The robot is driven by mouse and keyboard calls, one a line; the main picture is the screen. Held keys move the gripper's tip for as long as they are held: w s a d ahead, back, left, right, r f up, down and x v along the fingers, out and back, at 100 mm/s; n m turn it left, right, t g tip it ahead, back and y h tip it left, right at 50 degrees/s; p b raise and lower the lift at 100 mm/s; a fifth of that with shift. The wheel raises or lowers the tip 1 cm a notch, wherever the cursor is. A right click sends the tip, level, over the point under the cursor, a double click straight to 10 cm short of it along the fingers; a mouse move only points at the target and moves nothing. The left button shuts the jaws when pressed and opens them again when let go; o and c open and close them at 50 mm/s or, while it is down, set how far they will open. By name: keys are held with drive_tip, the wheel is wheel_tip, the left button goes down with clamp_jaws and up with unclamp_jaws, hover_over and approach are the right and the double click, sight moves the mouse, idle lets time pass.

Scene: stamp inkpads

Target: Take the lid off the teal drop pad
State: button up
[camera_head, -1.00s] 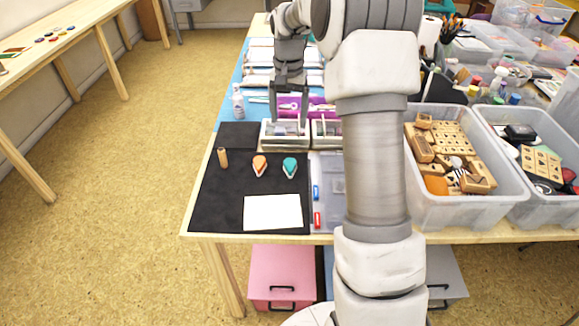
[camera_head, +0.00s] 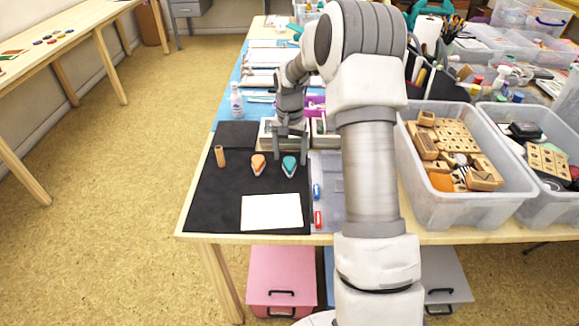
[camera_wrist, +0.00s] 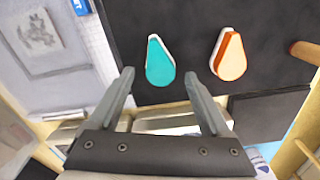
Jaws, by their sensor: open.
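The teal drop pad (camera_head: 289,164) lies on the black mat (camera_head: 215,205), a teardrop shape with a teal top. It also shows in the wrist view (camera_wrist: 159,64), just beyond the fingertips and between their lines. My gripper (camera_head: 290,160) is open and empty. In the head view its fingers are close to the teal pad, one on each side of its far end. I cannot tell how high the fingers are above the mat. The orange drop pad (camera_head: 258,164) lies left of the teal one and shows at the right in the wrist view (camera_wrist: 230,56).
A wooden cylinder (camera_head: 220,156) stands left of the orange pad. A white paper (camera_head: 272,211) lies at the mat's front. A grey tray (camera_head: 327,190) with blue and red items is to the right, then a clear bin (camera_head: 455,207) of wooden stamps. A white bottle (camera_head: 236,100) stands farther back.

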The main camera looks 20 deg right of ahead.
drive_tip(key=shift+f, duration=0.35)
clamp_jaws()
drive_tip(key=shift+r, duration=0.1)
